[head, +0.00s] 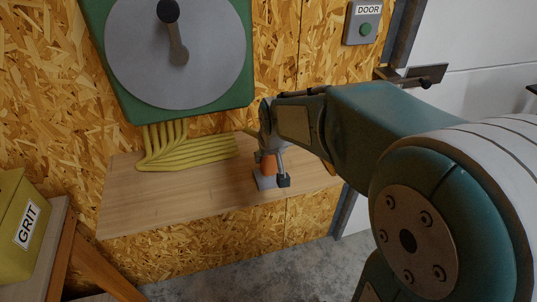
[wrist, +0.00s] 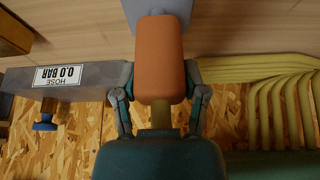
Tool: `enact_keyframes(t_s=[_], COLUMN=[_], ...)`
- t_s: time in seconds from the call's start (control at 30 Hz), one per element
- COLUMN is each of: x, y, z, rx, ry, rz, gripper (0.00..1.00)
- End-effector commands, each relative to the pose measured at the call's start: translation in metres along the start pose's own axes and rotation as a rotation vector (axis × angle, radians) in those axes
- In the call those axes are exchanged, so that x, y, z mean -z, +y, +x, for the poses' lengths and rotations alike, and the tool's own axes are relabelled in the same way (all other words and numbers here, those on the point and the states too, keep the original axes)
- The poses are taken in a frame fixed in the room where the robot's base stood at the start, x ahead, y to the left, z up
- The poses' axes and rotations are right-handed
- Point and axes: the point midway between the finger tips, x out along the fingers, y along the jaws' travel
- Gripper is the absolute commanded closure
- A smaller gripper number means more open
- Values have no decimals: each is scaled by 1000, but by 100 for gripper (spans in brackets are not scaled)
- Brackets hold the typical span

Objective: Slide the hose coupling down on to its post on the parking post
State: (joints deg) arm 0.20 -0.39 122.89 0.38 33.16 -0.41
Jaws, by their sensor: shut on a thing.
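The hose coupling is an orange sleeve (wrist: 160,55) with a brass-coloured neck (wrist: 163,115) on my side. My gripper (wrist: 160,82) is shut on it, one finger on each side. In the head view my gripper (head: 267,152) points down over the bench, and the orange coupling (head: 268,164) shows just beneath it. The grey parking post base (head: 262,182) sits on the bench directly below. In the wrist view the grey base (wrist: 158,6) meets the coupling's far end. The post pin is hidden, so I cannot tell how far the coupling is down on it.
A grey box (wrist: 85,92) labelled HOSE 0.0 BAR stands close beside my gripper, with a blue knob (wrist: 45,124). Yellow hose (head: 190,153) lies along the bench (head: 150,200) below a round grey reel (head: 205,75). A yellow GRIT bin (head: 22,235) stands left.

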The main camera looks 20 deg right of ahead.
Motion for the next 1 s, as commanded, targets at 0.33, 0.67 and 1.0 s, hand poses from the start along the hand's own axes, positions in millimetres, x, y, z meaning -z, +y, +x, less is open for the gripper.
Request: enact_keyframes(t_s=[0.33, 0.67, 1.0], x=[0, -3, -6], y=[0, 0, 0], z=[0, 7, 14], rx=[0, 0, 0], ry=[1, 0, 1], rz=[0, 0, 0], gripper=[94, 94, 94])
